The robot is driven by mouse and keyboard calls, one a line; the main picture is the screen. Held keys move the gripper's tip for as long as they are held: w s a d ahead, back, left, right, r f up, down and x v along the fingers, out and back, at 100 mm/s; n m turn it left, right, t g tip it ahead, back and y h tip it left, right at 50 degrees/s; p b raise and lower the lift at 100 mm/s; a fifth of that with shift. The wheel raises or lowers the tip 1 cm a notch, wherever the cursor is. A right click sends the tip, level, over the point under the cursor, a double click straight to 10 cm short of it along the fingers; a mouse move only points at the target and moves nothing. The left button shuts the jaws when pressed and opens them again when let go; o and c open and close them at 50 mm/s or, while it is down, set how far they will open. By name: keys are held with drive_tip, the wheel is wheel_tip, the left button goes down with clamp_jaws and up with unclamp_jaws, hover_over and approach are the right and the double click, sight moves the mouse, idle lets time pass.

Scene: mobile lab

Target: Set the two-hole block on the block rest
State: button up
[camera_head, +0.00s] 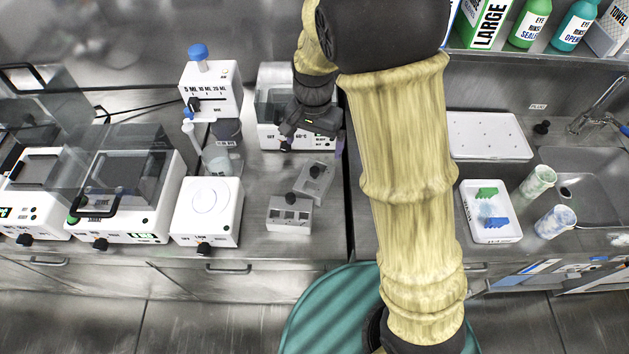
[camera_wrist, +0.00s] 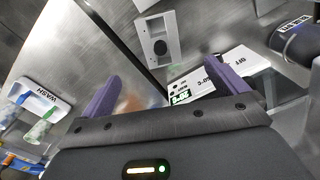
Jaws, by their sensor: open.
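My gripper (camera_head: 311,146) is open and empty, in front of the white water bath (camera_head: 268,100). In the wrist view its two purple fingers (camera_wrist: 164,72) stand wide apart. Two grey blocks with black knobs lie on the steel bench: one farther back (camera_head: 318,184), one nearer the front edge (camera_head: 289,217). The farther block also shows in the wrist view (camera_wrist: 154,24), beyond the fingertips and apart from them. I cannot count the holes clearly, so I cannot tell which is the two-hole block. I cannot make out the block rest for sure.
A white stirrer plate (camera_head: 205,221) stands left of the blocks, a dark mixer (camera_head: 228,131) behind it. A gap between benches runs just right of the blocks. A white WASH tray (camera_head: 483,232) and two cups are at the right. Bare steel surrounds the blocks.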

sight(314, 170)
wheel_tip(314, 170, down, 11)
drive_tip(key=shift+r, duration=0.1)
idle(0.3)
drive_tip(key=shift+w+f+p, duration=0.15)
drive_tip(key=shift+f+p, duration=0.2)
drive_tip(key=shift+f, duration=2.25)
drive_tip(key=c, duration=1.7)
drive_tip(key=shift+o, duration=0.2)
drive_tip(key=shift+r, duration=0.1)
